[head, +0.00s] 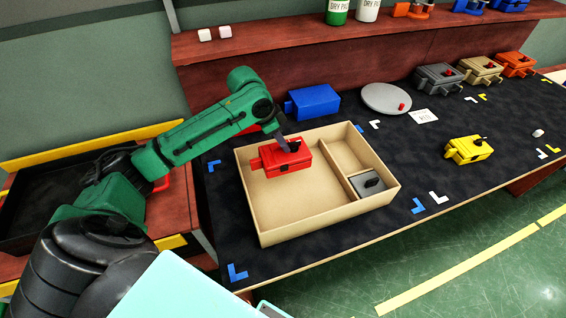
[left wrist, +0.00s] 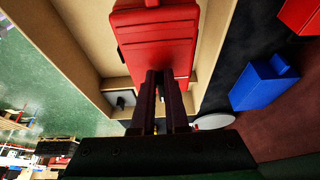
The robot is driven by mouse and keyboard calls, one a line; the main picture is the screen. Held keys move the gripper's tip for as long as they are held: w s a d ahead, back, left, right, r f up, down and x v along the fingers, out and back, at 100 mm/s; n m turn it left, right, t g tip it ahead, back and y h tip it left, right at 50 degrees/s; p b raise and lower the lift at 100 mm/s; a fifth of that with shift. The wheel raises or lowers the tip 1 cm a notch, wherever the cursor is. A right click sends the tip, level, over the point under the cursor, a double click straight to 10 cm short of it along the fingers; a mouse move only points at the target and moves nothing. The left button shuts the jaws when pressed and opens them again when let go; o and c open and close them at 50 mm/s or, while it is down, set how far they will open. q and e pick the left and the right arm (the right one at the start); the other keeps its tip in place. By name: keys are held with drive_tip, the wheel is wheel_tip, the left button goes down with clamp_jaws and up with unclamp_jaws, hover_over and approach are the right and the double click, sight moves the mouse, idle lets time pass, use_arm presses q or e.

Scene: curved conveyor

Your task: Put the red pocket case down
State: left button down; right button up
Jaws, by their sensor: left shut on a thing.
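The red pocket case (head: 283,160) is a small red box with a side tab. It shows over the large left compartment of the tan divided tray (head: 290,222); I cannot tell whether it touches the tray floor. My left gripper (head: 290,146) is shut on the case from above. In the left wrist view the case (left wrist: 155,40) fills the upper middle, with the dark fingers of my gripper (left wrist: 160,80) closed at its near end. A grey block with a black knob (head: 371,183) sits in the tray's front right compartment. My right gripper is not in view.
A blue box (head: 312,102) and a grey round disc (head: 386,98) lie behind the tray. A yellow case (head: 468,149) lies to the right on the dark mat. Several other cases line the back right. The back right compartment looks empty.

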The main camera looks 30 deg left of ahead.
use_arm(q)
wheel_tip(320, 180, down, 9)
drive_tip(key=shift+r, duration=0.15)
drive_tip(key=c, duration=0.9)
unclamp_jaws()
drive_tip(key=shift+s, duration=0.1)
drive_tip(key=shift+c, duration=0.2)
drive_tip(key=v, duration=1.2)
drive_tip(key=shift+d, duration=0.1)
